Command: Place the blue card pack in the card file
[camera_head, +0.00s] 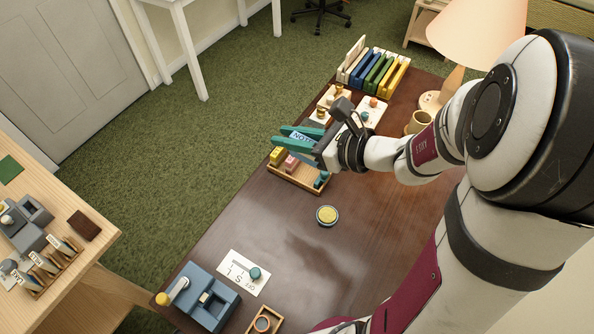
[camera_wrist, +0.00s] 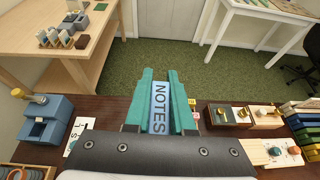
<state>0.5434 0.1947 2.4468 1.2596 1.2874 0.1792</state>
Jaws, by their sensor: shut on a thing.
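A light blue pack marked NOTES (camera_head: 304,137) is held between the teal fingers of my gripper (camera_head: 297,139). In the wrist view the pack (camera_wrist: 159,103) stands between the two fingers with its lettered face showing. My gripper is shut on it, above the small wooden tray (camera_head: 297,180) on the dark table. A rack with white, blue, green and yellow upright pieces (camera_head: 374,73) stands at the table's far end. A small wooden rack of labelled cards (camera_head: 51,263) stands on the left table. I cannot tell for sure which of these is the card file.
The dark table (camera_head: 285,232) also bears a round yellow-topped tin (camera_head: 327,215), a blue device (camera_head: 205,298), a white sheet (camera_head: 243,272), boards with knobs, a mug (camera_head: 419,122) and a lamp (camera_head: 478,32). The table's middle is mostly clear. Green carpet separates it from the left table.

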